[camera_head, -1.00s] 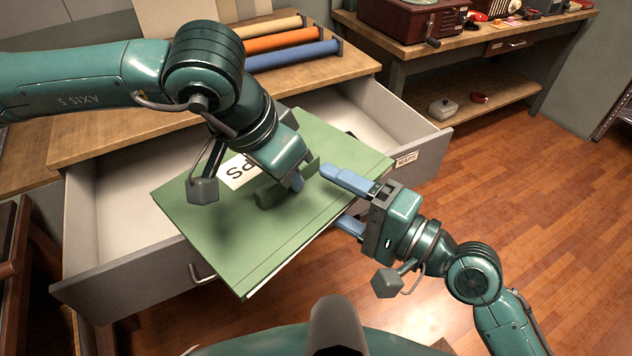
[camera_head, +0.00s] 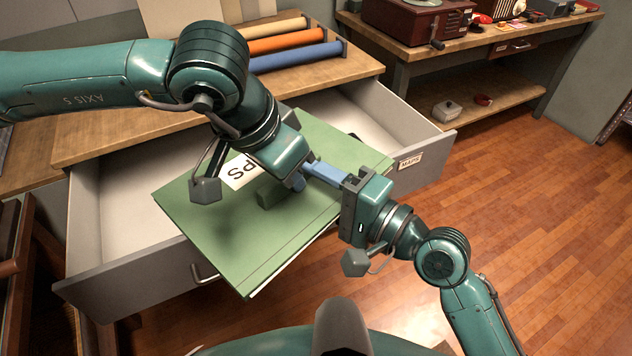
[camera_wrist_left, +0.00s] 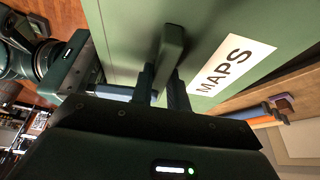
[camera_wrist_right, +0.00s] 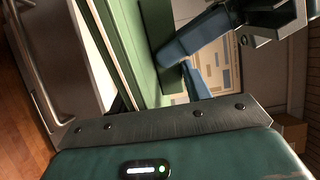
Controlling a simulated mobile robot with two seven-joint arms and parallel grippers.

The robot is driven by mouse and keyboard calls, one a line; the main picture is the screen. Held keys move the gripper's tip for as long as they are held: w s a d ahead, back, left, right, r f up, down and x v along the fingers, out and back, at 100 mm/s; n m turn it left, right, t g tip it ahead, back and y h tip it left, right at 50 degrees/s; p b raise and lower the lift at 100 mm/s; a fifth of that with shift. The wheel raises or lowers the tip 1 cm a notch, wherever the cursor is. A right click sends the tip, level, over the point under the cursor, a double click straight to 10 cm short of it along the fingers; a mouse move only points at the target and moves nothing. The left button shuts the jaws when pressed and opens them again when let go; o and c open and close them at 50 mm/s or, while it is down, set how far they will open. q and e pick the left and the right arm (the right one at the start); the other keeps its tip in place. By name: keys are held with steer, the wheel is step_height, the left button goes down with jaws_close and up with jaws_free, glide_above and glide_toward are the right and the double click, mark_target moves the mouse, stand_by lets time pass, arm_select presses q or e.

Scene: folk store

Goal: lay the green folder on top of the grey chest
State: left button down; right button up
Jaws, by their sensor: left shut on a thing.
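The green folder (camera_head: 290,240), with a white MAPS label, lies tilted above the open grey drawer and overhangs its front. My left gripper (camera_head: 297,182) is over the folder, shut on the green raised grip (camera_head: 270,194) on its face. This grip (camera_wrist_left: 173,45) shows between the fingers in the left wrist view. My right gripper (camera_head: 325,173) is at the folder's right edge, open, with one blue finger over the folder. Its other finger is hidden in the head view, seemingly under the folder. The grey chest (camera_head: 110,285) has a wooden top (camera_head: 110,128), partly covered by my left arm.
Cream, orange and blue rolls (camera_head: 295,55) lie at the back of the wooden top. A workbench (camera_head: 470,45) with a record player (camera_head: 415,18) stands at the back right. The wooden floor at right is clear.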

arm_select(q)
steer(key=shift+s+d, duration=0.25)
steer(key=shift+d, duration=0.1)
arm_select(e)
steer(key=shift+s+a+f, duration=0.1)
steer(key=shift+a, duration=0.1)
steer(key=c, duration=0.6)
arm_select(q)
steer(key=c, duration=1.5)
jaws_free()
steer(key=shift+r, duration=0.1)
arm_select(e)
steer(key=shift+c, duration=0.2)
arm_select(q)
steer(key=shift+o, duration=1.1)
steer(key=shift+w+a, duration=0.15)
arm_select(e)
steer(key=shift+d, duration=0.1)
